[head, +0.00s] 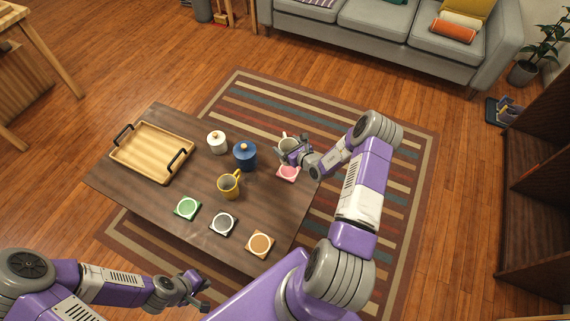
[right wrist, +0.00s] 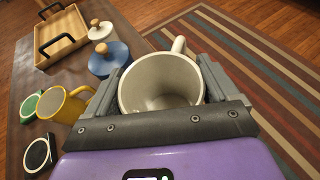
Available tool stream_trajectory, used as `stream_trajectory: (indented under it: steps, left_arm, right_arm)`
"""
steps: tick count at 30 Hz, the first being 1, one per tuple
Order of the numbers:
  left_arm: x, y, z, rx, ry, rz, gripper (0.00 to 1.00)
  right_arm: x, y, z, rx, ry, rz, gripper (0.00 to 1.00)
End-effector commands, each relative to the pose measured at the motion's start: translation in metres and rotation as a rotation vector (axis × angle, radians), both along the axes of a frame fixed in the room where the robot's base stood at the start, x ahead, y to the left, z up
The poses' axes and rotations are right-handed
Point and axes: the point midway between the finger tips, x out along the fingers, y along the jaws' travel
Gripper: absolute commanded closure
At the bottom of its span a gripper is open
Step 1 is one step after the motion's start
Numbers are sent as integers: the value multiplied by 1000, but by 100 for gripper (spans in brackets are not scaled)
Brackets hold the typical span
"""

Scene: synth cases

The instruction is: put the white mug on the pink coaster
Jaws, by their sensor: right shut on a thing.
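The white mug (head: 289,143) is upright between the fingers of my right gripper (head: 293,153), which is shut on it. In the right wrist view the mug (right wrist: 162,85) shows its open, empty inside, with its handle on the far side. The pink coaster (head: 288,174) lies at the table's right edge, just below the mug in the head view; the gripper partly covers it. The mug looks raised above the table, but its height over the coaster is unclear. The coaster is hidden in the wrist view. My left gripper (head: 203,294) is open and empty, away from the table's front edge.
A blue lidded jar (head: 245,157), white lidded jar (head: 217,143) and yellow mug (head: 228,187) stand left of the right gripper. Green (head: 187,208), black (head: 223,223) and orange (head: 260,243) coasters line the front. A wooden tray (head: 136,164) lies at the left.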

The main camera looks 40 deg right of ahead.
Motion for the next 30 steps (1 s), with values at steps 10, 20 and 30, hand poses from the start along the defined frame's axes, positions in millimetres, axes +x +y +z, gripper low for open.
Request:
stream_trajectory:
  steps: [10,20,30]
  left_arm:
    - [0,0,-23,0,1,0,100]
    - [0,0,-41,0,1,0,100]
    - [0,0,-38,0,0,0,100]
  right_arm:
    - [0,1,-50,-1,-1,2,54]
    - [0,1,-87,-1,-1,3,54]
    - [0,1,-88,-2,0,4,54]
